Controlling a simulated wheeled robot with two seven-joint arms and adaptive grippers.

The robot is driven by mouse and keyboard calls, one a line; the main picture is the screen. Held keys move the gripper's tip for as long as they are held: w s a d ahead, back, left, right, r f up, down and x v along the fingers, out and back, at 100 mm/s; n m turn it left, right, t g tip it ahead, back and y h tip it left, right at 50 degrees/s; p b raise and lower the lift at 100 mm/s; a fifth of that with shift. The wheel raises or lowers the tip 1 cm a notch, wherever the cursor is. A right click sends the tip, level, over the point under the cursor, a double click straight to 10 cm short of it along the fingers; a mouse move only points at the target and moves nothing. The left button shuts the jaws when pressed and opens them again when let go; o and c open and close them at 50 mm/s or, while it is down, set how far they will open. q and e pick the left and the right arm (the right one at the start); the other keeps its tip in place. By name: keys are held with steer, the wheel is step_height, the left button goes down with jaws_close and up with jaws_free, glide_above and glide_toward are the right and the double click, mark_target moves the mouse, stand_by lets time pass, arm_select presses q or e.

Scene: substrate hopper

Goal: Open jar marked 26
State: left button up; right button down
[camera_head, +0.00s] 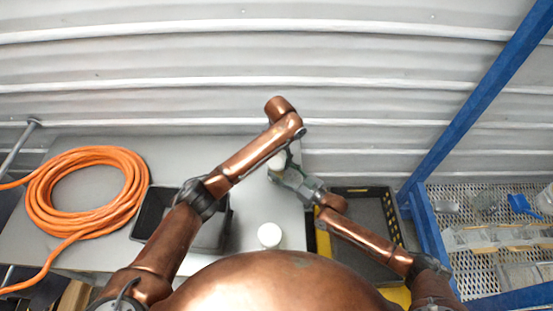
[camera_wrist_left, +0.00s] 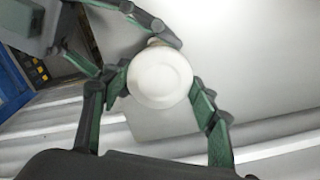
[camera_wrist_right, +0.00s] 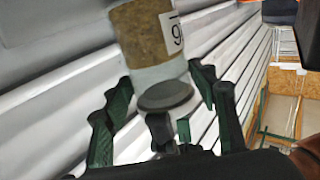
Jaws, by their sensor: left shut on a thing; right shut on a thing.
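The jar (camera_wrist_right: 148,35) shows in the right wrist view with brown contents and a label, upside down in that picture and partly cut off; one digit reads as an inverted 6. Its round white lid (camera_wrist_left: 160,78) faces the left wrist camera, and a white bit of it (camera_head: 277,161) shows in the head view. My left gripper (camera_wrist_left: 163,90) has its fingers on both sides of the lid and is shut on it; the arm mostly hides it in the head view. My right gripper (camera_head: 287,174) reaches in from the right and is shut on the jar. The exact contact is hidden.
Another white lid (camera_head: 269,235) stands on the grey table (camera_head: 90,215). A dark bin (camera_head: 150,215) is under my left arm, and an orange hose coil (camera_head: 85,195) lies left. A black and yellow crate (camera_head: 370,210), a blue frame (camera_head: 470,105) and a perforated rack (camera_head: 480,275) are right.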

arm_select(q)
steer(key=n, duration=0.7)
steer(key=shift+d, duration=0.15)
arm_select(e)
steer(key=shift+a+r, duration=0.1)
arm_select(q)
steer(key=n, duration=0.4)
steer(key=shift+n, duration=1.3)
arm_select(e)
steer(key=shift+s, duration=0.1)
arm_select(q)
steer(key=shift+w+r+n, duration=0.1)
steer(key=shift+n, duration=0.4)
steer(key=shift+w+r, duration=0.25)
steer(key=shift+r, duration=0.6)
steer(key=shift+s+r, duration=0.1)
steer(key=shift+r, duration=0.05)
steer(key=shift+s, duration=0.25)
